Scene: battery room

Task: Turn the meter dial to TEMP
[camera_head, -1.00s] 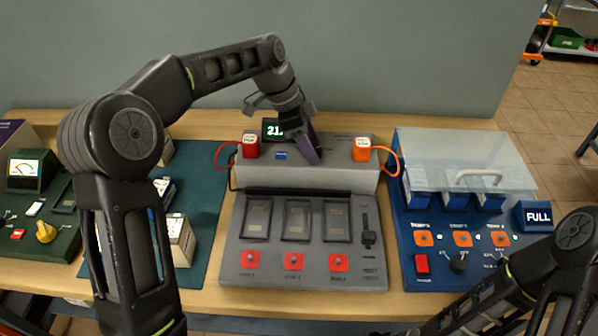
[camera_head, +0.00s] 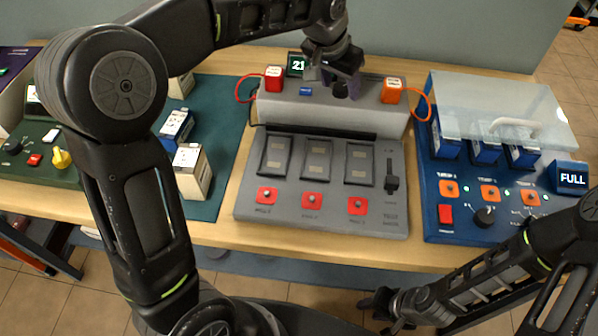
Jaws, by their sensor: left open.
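A green meter unit (camera_head: 40,172) stands at the left edge, partly hidden by my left arm. It has a yellow knob (camera_head: 61,158), a black knob (camera_head: 12,147) and a needle gauge that is mostly hidden. Which knob is the meter dial, and its labels, I cannot tell. A small display (camera_head: 298,65) reading 21 stands at the back of the grey console (camera_head: 240,206). My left gripper (camera_head: 340,82) is open above the console's back ledge, between the red and orange terminal blocks, far from the green unit. My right gripper (camera_head: 385,306) is low at the front; its jaw opening is unclear.
A red block (camera_head: 273,78) and an orange block (camera_head: 392,90) with cable loops sit on the console. Battery boxes (camera_head: 193,172) stand on a green mat (camera_head: 216,100). A blue charger (camera_head: 432,190) with a clear lid and a FULL sign (camera_head: 571,178) stands right.

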